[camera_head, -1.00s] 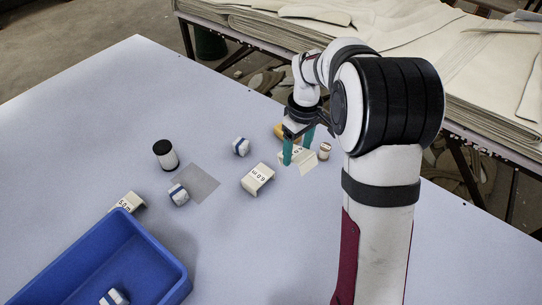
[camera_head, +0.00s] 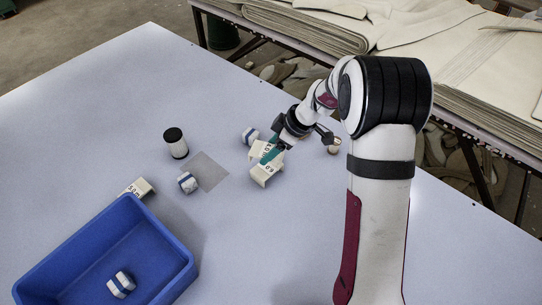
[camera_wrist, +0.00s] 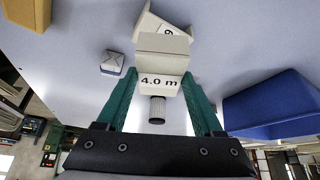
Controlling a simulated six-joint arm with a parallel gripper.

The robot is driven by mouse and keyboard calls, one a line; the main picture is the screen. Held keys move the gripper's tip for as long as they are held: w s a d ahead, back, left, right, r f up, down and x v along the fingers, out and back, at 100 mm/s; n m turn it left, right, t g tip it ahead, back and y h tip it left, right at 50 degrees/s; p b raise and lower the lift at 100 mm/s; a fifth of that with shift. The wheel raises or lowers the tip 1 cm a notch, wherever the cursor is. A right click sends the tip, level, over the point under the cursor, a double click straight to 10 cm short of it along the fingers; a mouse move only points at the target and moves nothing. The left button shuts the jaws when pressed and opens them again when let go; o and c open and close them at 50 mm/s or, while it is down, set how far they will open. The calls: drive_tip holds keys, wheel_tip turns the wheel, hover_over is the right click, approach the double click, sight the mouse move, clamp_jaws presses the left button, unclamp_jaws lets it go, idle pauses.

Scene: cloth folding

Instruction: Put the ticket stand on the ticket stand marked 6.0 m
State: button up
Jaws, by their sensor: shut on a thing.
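My gripper (camera_head: 273,150) is shut on a cream ticket stand (camera_head: 257,149). In the wrist view the held ticket stand (camera_wrist: 160,80) reads 4.0 m and sits between the green fingers. The ticket stand marked 6.0 m (camera_head: 263,178) is on the table, right by the held one. Part of it shows past the held stand in the wrist view (camera_wrist: 155,24), with a 6 visible on its label. The two overlap in both views, and I cannot tell whether they touch.
A ticket stand marked 5.0 m (camera_head: 146,186), a black-capped spool (camera_head: 176,146), two more blocks (camera_head: 187,182) (camera_head: 249,135) and a grey square (camera_head: 208,172) lie left. A small spool (camera_head: 334,147) is right.

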drive_tip(key=shift+f, duration=1.75)
drive_tip(key=shift+f, duration=0.15)
drive_tip(key=o, duration=1.5)
drive_tip(key=shift+c, duration=0.2)
